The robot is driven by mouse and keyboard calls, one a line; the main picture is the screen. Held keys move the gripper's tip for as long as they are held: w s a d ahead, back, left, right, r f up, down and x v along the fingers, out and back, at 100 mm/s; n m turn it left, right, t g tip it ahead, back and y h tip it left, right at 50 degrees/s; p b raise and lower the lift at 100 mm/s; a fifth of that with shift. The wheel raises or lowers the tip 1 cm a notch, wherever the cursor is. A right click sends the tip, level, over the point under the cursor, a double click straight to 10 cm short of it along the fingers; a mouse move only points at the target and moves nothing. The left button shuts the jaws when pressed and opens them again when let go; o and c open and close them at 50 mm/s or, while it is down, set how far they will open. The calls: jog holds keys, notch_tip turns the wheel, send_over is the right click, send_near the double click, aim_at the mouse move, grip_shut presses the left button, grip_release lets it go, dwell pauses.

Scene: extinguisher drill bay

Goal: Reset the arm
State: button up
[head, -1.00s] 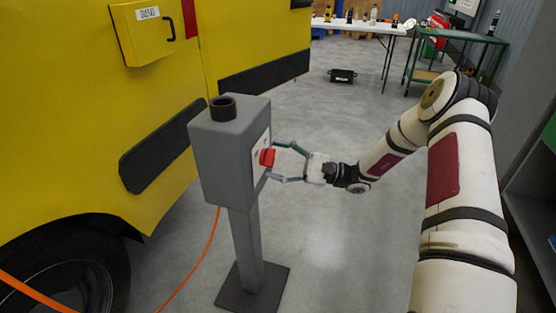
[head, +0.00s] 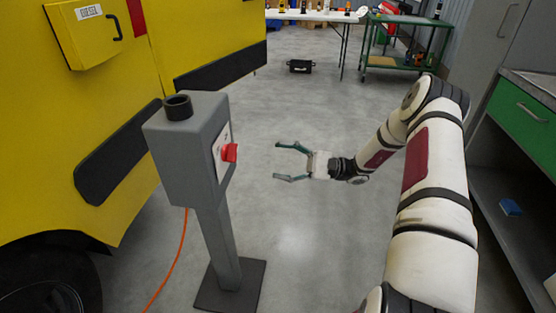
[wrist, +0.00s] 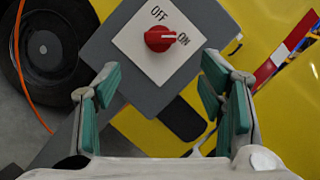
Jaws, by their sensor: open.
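My gripper (head: 282,162) is open and empty. In the head view it hangs in free air to the right of the grey pedestal box (head: 183,150), with a clear gap between fingertips and box. A red rotary knob (head: 229,152) sits on the box's white panel; it also shows in the wrist view (wrist: 158,39). That panel (wrist: 135,48) reads OFF and ON, and the knob's white pointer line points toward ON. In the wrist view the two green-padded fingers (wrist: 158,95) stand apart, below and either side of the knob.
A yellow vehicle (head: 110,140) with a black wheel (head: 50,285) fills the left. An orange hose (head: 172,262) runs by the pedestal's foot. A black case (head: 300,66) lies on the floor behind. A green cart (head: 400,62) and a green-drawer bench (head: 520,110) stand right. Floor between is clear.

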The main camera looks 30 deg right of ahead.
dwell(0.3)
jog(key=s+a+r+n+g+h, duration=0.85)
jog(key=s+a+r+g, duration=0.25)
jog(key=s+a+r, duration=0.35)
jog(key=s+d+r+n+t+h, duration=0.2)
jog(key=s+h, duration=0.4)
jog(key=s, duration=0.6)
jog(key=s+d+r+n+t+h, duration=0.2)
jog(key=s+h, duration=0.4)
jog(key=s, duration=0.5)
notch_tip(320, 180, up, 22)
jog(key=t+p, duration=0.4)
jog(key=p, duration=1.6)
jog(key=shift+s+a+f, duration=0.2)
jog(key=shift+a+f, duration=0.05)
jog(key=shift+a, duration=0.05)
